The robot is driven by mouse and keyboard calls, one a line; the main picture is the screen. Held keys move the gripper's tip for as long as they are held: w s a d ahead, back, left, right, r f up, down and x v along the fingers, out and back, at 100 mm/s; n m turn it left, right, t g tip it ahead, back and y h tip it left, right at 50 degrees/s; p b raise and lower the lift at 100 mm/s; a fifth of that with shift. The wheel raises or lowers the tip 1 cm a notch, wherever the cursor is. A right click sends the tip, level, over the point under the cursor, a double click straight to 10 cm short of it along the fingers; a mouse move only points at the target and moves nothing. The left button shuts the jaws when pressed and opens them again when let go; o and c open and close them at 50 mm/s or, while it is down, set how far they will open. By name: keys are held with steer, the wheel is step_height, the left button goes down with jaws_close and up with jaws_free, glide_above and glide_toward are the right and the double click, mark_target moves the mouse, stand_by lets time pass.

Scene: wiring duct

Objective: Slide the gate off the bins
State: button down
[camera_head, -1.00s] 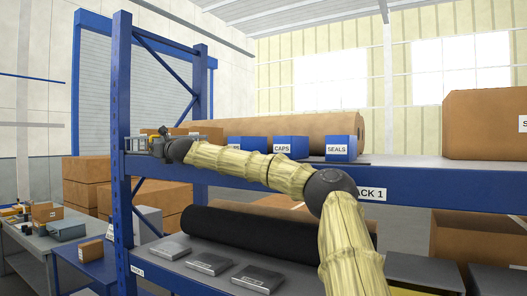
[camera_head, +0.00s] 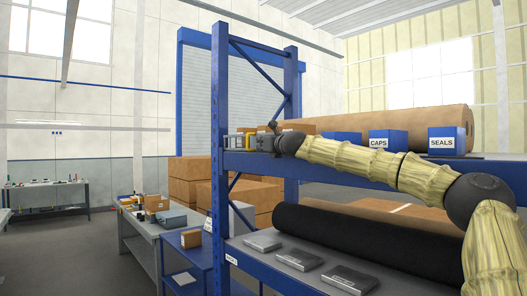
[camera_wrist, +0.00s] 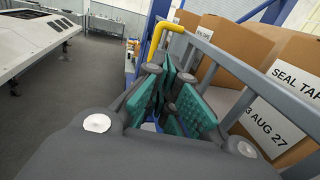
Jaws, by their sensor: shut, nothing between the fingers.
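The gate is a grey barred rail (camera_wrist: 235,72) with a bent yellow handle (camera_wrist: 166,34) at its far end in the wrist view. It shows small at the left end of the upper shelf in the head view (camera_head: 233,143). My gripper (camera_wrist: 172,108) is beside the rail, its teal-padded fingers shut with nothing held, short of the yellow handle in the picture. I cannot tell whether it touches the gate. In the head view my gripper (camera_head: 262,139) is small and partly hidden by my wrist. Blue bins marked CAPS (camera_head: 378,143) and SEALS (camera_head: 446,142) stand on the upper shelf.
Cardboard boxes, one marked SEAL TAPE (camera_wrist: 291,95), stand close behind the rail. The blue rack post (camera_head: 219,200) is left of my gripper. A long brown roll (camera_head: 420,121) lies behind the bins. The lower shelf holds a black roll (camera_head: 350,228). Open floor lies left.

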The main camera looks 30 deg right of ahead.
steer(key=s+a+b, duration=0.1)
steer(key=s+b, duration=0.1)
steer(key=s, duration=0.4)
steer(key=shift+a+f+b, duration=0.2)
steer(key=shift+f+b, duration=0.2)
steer(key=shift+s+r, duration=0.15)
steer(key=shift+s, duration=0.1)
